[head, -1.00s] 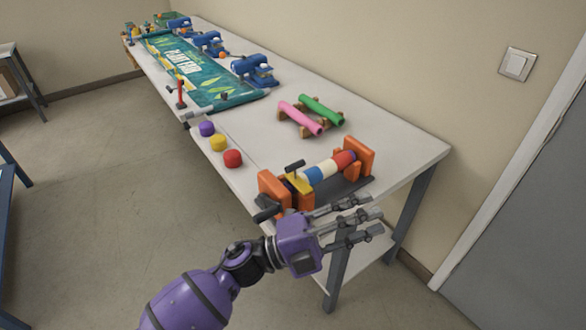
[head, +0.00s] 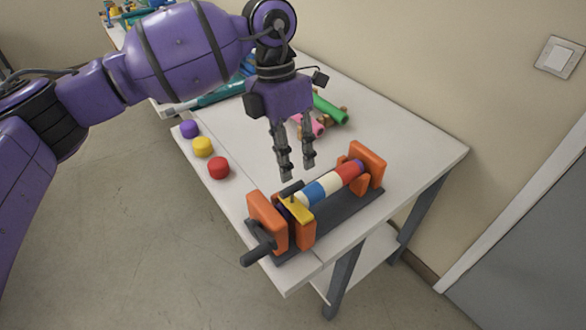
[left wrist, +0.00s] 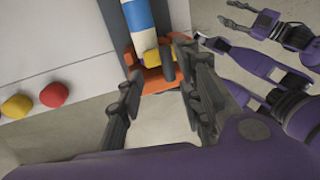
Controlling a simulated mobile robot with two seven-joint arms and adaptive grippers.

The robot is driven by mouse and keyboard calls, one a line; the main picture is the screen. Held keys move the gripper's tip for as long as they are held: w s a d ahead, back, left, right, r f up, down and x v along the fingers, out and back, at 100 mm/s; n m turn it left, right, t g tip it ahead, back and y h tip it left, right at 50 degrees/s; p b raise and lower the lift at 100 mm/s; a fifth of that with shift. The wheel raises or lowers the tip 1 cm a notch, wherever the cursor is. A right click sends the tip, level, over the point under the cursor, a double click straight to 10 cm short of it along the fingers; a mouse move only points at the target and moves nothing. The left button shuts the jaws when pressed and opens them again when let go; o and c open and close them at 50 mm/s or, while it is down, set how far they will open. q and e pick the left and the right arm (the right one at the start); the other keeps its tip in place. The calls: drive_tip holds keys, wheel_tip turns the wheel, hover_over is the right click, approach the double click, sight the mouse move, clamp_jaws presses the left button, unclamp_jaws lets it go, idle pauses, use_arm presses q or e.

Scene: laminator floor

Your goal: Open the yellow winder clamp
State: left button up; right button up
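The yellow winder clamp (head: 297,207) sits at the near end of the winder, beside an orange end block (head: 267,222), with a dark lever (head: 291,188) on top. It looks closed over the roll end. In the left wrist view the clamp (left wrist: 152,57) and its dark lever (left wrist: 167,66) show just beyond my fingers. My left gripper (head: 297,172) points down above the winder, open and empty, its fingers apart and not visibly touching the clamp. My right gripper (left wrist: 222,22) shows only in the left wrist view, at the upper right, fingers spread and empty.
The striped roll (head: 332,183) lies between orange blocks on a dark base, with a crank handle (head: 258,253) at the near end. Purple, yellow and red (head: 219,168) knobs line the table's left edge. Pink and green (head: 330,109) tubes lie behind. The wall is at right.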

sight(293, 185)
use_arm(q)
drive_tip(key=f, duration=0.1)
drive_tip(key=s+f, duration=0.2)
drive_tip(key=shift+s+d+f, duration=0.1)
drive_tip(key=shift+d, duration=0.15)
drive_tip(key=shift+s+d+f+p, duration=0.1)
drive_tip(key=shift+d+f+p, duration=0.05)
drive_tip(key=shift+f, duration=0.85)
drive_tip(key=shift+d+f+p, duration=0.1)
drive_tip(key=shift+f+p, duration=0.05)
drive_tip(key=shift+f, duration=0.8)
drive_tip(key=shift+c, duration=0.7)
clamp_jaws()
use_arm(e)
drive_tip(key=shift+g, duration=0.4)
drive_tip(key=s, duration=0.2)
drive_tip(key=s+f, duration=0.1)
drive_tip(key=s, duration=0.1)
drive_tip(key=shift+s+d, duration=0.1)
drive_tip(key=shift+d, duration=0.05)
